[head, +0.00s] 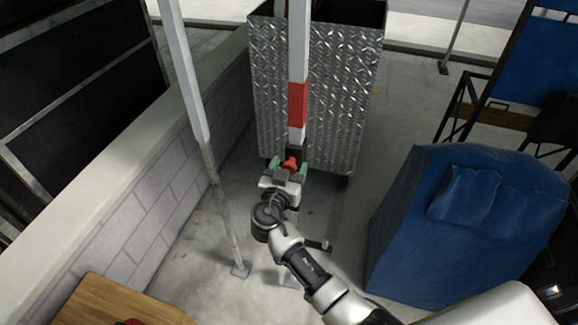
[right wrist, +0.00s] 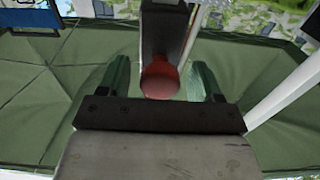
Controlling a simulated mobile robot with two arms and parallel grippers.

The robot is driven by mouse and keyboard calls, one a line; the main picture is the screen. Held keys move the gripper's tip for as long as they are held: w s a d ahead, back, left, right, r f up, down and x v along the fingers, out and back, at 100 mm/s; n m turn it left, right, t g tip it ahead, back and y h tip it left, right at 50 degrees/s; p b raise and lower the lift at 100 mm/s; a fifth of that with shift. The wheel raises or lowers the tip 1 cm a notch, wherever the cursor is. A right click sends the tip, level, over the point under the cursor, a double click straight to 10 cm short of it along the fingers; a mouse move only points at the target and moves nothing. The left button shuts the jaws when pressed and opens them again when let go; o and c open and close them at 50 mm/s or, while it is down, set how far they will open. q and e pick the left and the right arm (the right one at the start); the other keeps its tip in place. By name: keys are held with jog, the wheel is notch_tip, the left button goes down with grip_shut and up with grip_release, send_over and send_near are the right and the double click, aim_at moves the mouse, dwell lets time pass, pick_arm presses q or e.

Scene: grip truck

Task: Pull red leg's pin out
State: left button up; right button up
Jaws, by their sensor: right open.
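The red leg (head: 297,104) is a white upright pole with a red band, in the upper middle of the head view. Its pin has a red knob (head: 290,163) low on the leg, by a dark fitting. The red knob (right wrist: 160,78) also shows in the right wrist view, in front of a dark grey part of the leg (right wrist: 163,32). My right gripper (head: 289,167) is open, its green fingers on either side of the knob. In the right wrist view, gaps show between the knob and both fingers of the right gripper (right wrist: 160,82). My left gripper is not in view.
A metal diamond-plate cart (head: 342,95) stands right behind the leg. Another pole (head: 214,180) stands to the left, beside a block wall (head: 150,215). A blue covered bulk (head: 420,240) is at right. A wooden surface (head: 105,305) is at lower left. Some concrete floor is clear.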

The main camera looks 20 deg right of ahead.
grip_shut()
jog(key=shift+s+a+f, duration=0.15)
jog(key=shift+s+a, duration=0.1)
jog(key=b+v, duration=0.2)
jog(key=v, duration=0.2)
jog(key=shift+c, duration=1.5)
grip_release()
jog(key=shift+s, duration=0.1)
jog(key=o, duration=0.3)
jog(key=shift+s+a, duration=0.15)
